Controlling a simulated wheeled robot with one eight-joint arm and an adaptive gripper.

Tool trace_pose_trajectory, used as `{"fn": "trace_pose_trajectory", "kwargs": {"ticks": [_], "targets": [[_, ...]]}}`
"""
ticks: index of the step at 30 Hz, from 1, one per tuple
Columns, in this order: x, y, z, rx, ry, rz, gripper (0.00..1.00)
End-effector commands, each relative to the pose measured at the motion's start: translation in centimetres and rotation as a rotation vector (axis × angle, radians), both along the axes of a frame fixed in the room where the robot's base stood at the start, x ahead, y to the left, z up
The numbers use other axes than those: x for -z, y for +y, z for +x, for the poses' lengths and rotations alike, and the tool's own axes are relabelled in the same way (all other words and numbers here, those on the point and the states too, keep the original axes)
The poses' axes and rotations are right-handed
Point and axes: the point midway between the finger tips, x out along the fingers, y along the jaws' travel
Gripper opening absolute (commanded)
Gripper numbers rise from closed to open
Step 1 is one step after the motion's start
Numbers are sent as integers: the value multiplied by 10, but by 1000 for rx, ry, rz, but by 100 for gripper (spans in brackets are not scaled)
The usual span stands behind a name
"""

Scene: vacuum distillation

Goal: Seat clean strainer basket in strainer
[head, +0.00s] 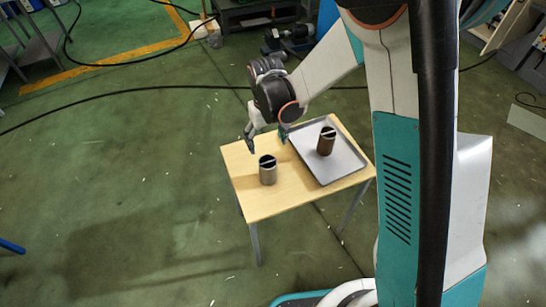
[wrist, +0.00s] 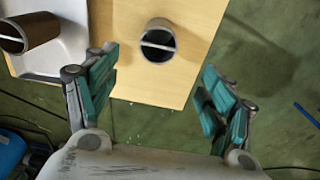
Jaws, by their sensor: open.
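A grey cylindrical basket (head: 268,174) with a bar across its open top stands upright on the wooden table. It also shows in the wrist view (wrist: 158,48), ahead of my fingers and between them in the picture. A brown, darker basket (head: 325,146) of the same shape stands on the metal tray; it shows at the left edge of the wrist view (wrist: 36,31). The grey one looks the cleaner. My gripper (head: 267,142) is open and empty above the table, behind the grey basket; its spread fingers show in the wrist view (wrist: 160,88). I cannot identify a strainer body.
The small wooden table (head: 246,195) holds the grey metal tray (head: 345,172) on its right side. The table's front left part is clear. A black cable (head: 130,91) runs over the green floor behind it. Equipment and shelving stand farther back.

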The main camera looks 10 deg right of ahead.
Motion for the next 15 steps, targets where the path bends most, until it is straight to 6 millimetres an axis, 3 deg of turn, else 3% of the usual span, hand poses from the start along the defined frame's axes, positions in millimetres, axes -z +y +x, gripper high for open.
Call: {"fn": "trace_pose_trajectory", "kwargs": {"ticks": [8, 15], "targets": [[30, 5, 1, -8, 16, -5, 76], [75, 5, 1, -8, 15, -5, 76]]}}
